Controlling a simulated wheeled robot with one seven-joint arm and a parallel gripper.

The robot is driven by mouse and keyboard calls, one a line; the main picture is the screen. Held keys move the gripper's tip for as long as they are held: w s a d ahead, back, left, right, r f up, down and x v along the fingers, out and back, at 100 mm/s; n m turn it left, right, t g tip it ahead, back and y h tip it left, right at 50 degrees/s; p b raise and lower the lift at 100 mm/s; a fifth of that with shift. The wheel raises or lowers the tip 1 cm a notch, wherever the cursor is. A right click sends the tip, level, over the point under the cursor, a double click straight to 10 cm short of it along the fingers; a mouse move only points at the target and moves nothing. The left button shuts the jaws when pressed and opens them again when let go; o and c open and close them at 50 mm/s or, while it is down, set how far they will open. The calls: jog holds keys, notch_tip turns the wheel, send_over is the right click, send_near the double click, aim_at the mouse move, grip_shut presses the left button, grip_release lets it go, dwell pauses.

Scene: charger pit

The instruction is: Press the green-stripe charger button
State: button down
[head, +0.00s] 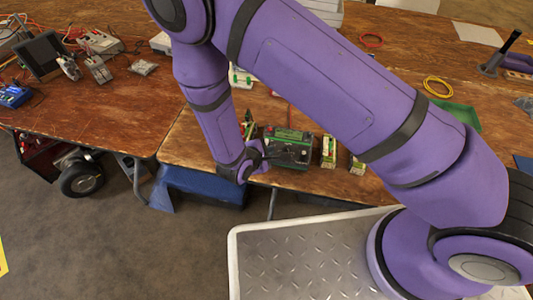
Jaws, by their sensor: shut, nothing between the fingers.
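A dark box-shaped charger (288,150) with a green strip along its upper edge stands near the front edge of the wooden table. Its button is too small to make out. My gripper (268,157) is small and dark at the end of my purple arm, at the left side of this charger. It looks shut with nothing in it. I cannot tell whether its tips touch the charger.
Two small pale green-and-white items (328,151) stand just right of the charger. A green tray (457,115), a yellow cable coil (437,87) and a red one (371,40) lie farther right. Electronics and wires (98,42) clutter the left table.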

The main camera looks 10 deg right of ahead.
jog(key=shift+f, duration=0.3)
dwell(0.7)
dwell(0.3)
jog(key=shift+s+r, duration=0.1)
jog(key=shift+r, duration=0.65)
jog(key=shift+s+a+r, duration=0.1)
jog(key=shift+s+r, duration=0.1)
jog(key=shift+r, duration=1.05)
jog(key=shift+s+a+r, duration=0.1)
jog(key=shift+s+r, duration=0.1)
jog(key=shift+r, duration=1)
